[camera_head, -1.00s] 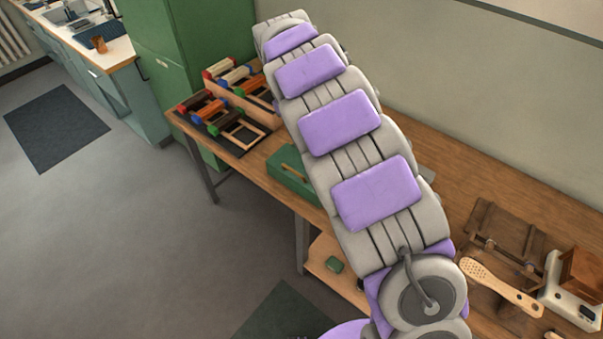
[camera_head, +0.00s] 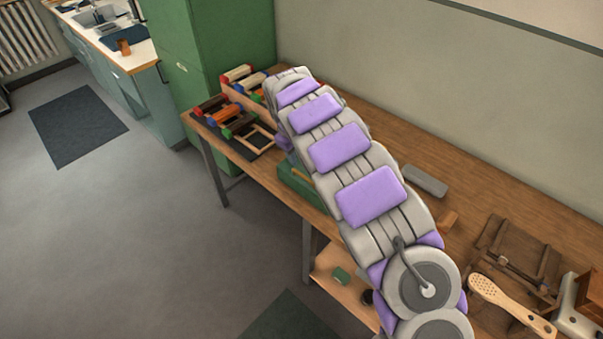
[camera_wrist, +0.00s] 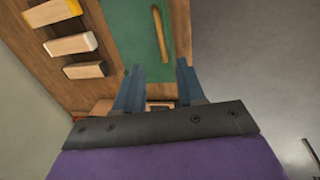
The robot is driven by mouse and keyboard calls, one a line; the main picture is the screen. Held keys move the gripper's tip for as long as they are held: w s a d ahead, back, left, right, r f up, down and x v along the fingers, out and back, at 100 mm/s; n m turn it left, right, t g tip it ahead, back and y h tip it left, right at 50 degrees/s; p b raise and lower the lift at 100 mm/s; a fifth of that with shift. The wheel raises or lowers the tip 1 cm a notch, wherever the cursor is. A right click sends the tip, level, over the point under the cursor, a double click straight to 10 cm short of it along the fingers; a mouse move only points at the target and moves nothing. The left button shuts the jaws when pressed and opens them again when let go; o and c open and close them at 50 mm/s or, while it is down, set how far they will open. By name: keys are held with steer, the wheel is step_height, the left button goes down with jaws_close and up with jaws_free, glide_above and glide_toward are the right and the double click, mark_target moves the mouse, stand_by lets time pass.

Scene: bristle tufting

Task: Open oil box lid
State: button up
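The green oil box (camera_head: 296,186) stands on the wooden bench in the head view, partly hidden behind my arm. In the wrist view its green lid (camera_wrist: 125,35) lies ahead of my fingers, with a long brass-coloured handle (camera_wrist: 160,36) on it. The lid looks shut. My gripper (camera_wrist: 158,66) is open, its two blue-grey fingers apart with nothing between them. The near end of the handle lies just ahead of the gap between the fingertips. I cannot tell how high the fingers are above the lid. The gripper's fingers are not clear in the head view.
Blocks with yellow, white and black ends (camera_wrist: 70,44) lie left of the box in the wrist view. Racks of coloured blocks (camera_head: 228,117) stand at the bench's far end. A grey block (camera_head: 425,181) and a wooden brush (camera_head: 508,304) lie right of my arm.

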mark_target(301, 175)
steer(key=f, duration=0.3)
steer(key=w+f+b, duration=0.1)
steer(key=f, duration=0.2)
steer(key=d+f+b, duration=0.1)
steer(key=f, duration=0.3)
steer(key=shift+w, duration=0.2)
steer(key=shift+r, duration=0.1)
jaws_close()
steer(key=shift+a, duration=0.1)
